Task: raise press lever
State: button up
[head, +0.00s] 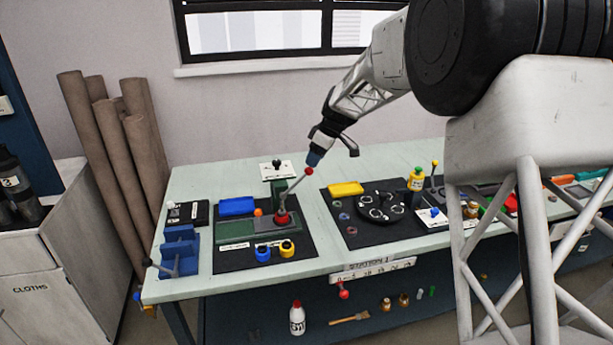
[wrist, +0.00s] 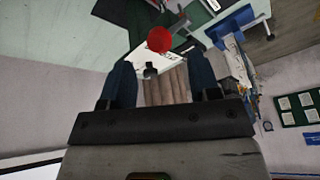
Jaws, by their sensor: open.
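The press (head: 280,192) is a green upright on a grey-green base, on a black mat at the left of the bench. Its thin grey lever slants up and to the right, ending in a red ball knob (head: 309,171). My gripper (head: 313,160) points down from the upper right, its blue fingertips close above the knob. In the wrist view, the red knob (wrist: 160,39) shows beyond the tips of my gripper (wrist: 160,66), roughly centred between the two open dark blue fingers. Nothing is held. Whether a finger touches the knob I cannot tell.
A blue block (head: 237,207) and a blue vise (head: 180,250) stand left of the press. Blue and yellow rings (head: 287,248) lie in front. A second mat holds a round black plate (head: 377,207) and a yellow block (head: 346,188). Bare bench lies between the mats.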

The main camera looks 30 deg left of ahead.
aim_at(309, 169)
jog(key=shift+f, duration=0.1)
dwell(0.3)
jog(key=shift+x, duration=3.8)
jog(key=shift+w, duration=0.1)
grip_shut()
